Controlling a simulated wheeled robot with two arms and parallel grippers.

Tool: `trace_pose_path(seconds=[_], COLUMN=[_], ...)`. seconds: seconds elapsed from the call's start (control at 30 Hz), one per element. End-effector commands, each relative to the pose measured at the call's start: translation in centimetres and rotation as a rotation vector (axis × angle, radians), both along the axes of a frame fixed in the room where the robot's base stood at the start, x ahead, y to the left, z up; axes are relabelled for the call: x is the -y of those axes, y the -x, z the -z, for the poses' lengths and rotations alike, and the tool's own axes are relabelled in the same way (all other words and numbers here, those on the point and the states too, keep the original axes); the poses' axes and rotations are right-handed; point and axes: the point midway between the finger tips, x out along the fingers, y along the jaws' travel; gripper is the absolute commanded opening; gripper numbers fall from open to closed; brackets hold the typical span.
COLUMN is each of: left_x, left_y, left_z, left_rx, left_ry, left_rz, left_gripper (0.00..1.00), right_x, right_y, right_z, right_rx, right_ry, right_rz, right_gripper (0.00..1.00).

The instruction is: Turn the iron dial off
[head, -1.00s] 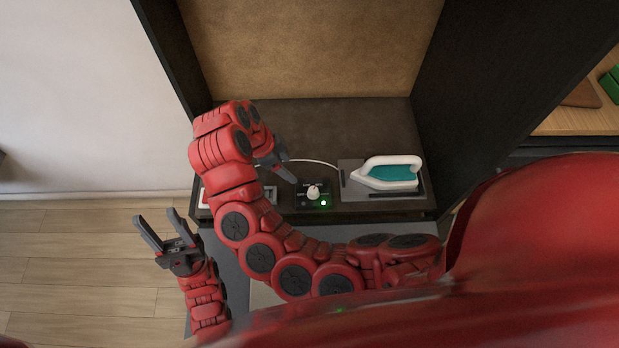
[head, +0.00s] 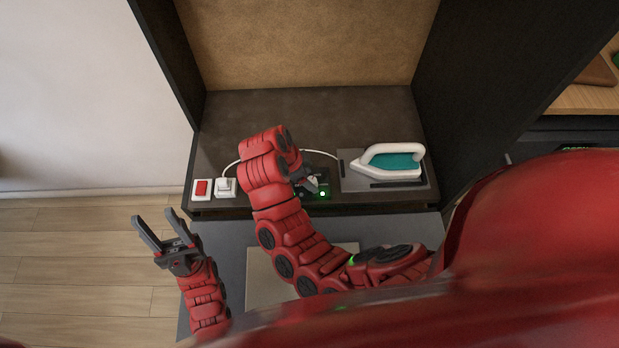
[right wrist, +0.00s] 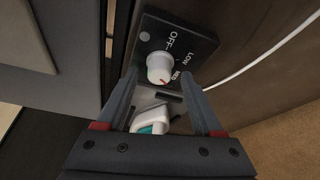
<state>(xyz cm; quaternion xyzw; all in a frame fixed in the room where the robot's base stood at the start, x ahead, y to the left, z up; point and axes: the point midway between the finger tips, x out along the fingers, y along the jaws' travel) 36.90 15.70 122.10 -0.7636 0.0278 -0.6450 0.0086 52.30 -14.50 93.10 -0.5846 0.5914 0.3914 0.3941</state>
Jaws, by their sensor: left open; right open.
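The iron dial is a white knob (right wrist: 159,68) on a dark panel (right wrist: 180,42) marked OFF, LOW and MED. In the right wrist view its red mark points toward the bottom of the picture, away from OFF. In the head view a green light glows on the panel (head: 323,194), and the knob is mostly hidden by my right gripper (head: 314,181). My right gripper is open, its fingertips on either side of the knob in the right wrist view (right wrist: 160,77); contact cannot be told. My left gripper (head: 163,229) is open and empty, away at the lower left.
A white and teal iron (head: 392,163) rests on a grey pad (head: 351,181) right of the dial. A red switch (head: 202,188) and a plugged white socket (head: 226,187) are at the counter's left. Dark cabinet walls flank the counter (head: 300,112); its back is clear.

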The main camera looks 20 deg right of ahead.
Motion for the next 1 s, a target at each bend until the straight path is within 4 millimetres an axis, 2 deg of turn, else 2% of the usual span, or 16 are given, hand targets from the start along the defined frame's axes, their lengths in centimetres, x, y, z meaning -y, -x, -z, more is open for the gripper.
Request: trace_pose_path(seconds=[0.37, 0.47, 0.77, 1.0], left_x=[0.0, 0.0, -0.01, 0.0], left_y=[0.0, 0.01, 0.0, 0.0], left_z=[0.12, 0.12, 0.12, 0.13], left_rx=[0.0, 0.0, 0.0, 0.0], left_ry=[0.0, 0.0, 0.0, 0.0], left_rz=[0.0, 0.0, 0.0, 0.0], left_gripper=[0.5, 0.5, 0.5, 0.5], right_x=[0.2, 0.21, 0.23, 0.22], right_y=[-0.02, -0.02, -0.02, -0.03], right_z=[0.57, 0.55, 0.55, 0.54], right_rx=[0.001, 0.001, 0.001, 0.001], right_ry=[-0.001, -0.001, -0.001, 0.0], right_rz=[0.0, 0.0, 0.0, -0.005], right_gripper=[0.68, 0.54, 0.0, 0.0])
